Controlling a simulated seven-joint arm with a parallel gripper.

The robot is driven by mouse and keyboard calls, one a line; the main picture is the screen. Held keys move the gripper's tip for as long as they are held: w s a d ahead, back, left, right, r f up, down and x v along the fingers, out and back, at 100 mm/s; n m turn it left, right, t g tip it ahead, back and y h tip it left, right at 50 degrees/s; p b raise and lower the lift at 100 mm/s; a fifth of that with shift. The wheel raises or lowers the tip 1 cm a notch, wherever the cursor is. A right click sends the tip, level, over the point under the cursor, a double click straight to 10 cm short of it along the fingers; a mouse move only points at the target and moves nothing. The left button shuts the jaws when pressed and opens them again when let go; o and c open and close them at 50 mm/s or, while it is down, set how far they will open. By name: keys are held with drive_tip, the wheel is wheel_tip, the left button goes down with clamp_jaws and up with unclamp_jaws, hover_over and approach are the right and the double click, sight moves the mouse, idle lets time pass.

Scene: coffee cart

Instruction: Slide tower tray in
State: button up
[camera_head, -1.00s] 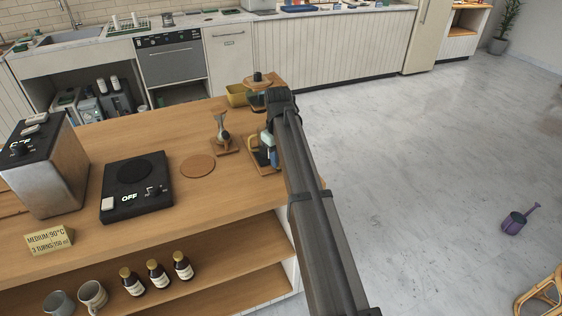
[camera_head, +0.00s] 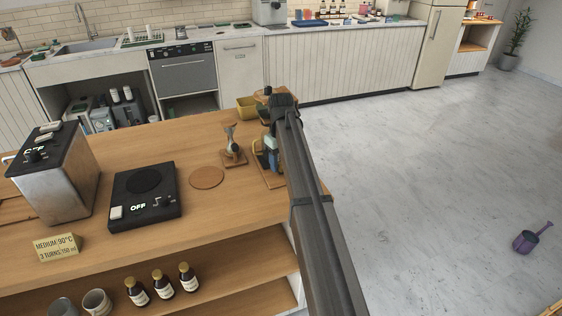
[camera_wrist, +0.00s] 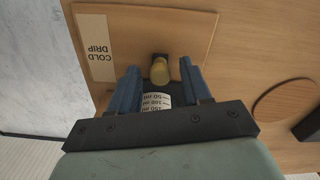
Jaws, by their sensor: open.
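The cold drip stand's wooden board (camera_wrist: 190,35) fills the upper middle of the wrist view and carries a "COLD DRIP" label (camera_wrist: 95,48). My gripper (camera_wrist: 158,82) is open over it, with two blue fingers apart. Between the fingers show a brass-coloured knob (camera_wrist: 160,72) and a vessel marked in ml (camera_wrist: 155,101). I cannot tell whether the fingers touch either. I cannot make out the tray as a separate part.
A dripper on a small wooden stand (camera_head: 232,155) and a round cork mat (camera_head: 207,177) are left of the tower.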

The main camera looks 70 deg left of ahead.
wheel_tip(320, 180, up, 14)
idle(0.6)
drive_tip(key=shift+w, duration=0.1)
drive_tip(key=w+d+f+y, duration=0.2)
drive_tip(key=d, duration=0.7)
drive_tip(key=a+f, duration=0.2)
drive_tip(key=f, duration=0.2)
drive_tip(key=s+a+f+y, duration=0.1)
drive_tip(key=a+f, duration=0.2)
drive_tip(key=f, duration=0.1)
drive_tip(key=s+a+f+g+y, duration=0.1)
drive_tip(key=a+f, duration=0.2)
drive_tip(key=f, duration=0.1)
drive_tip(key=shift+a, duration=0.25)
drive_tip(key=shift+c, duration=0.5)
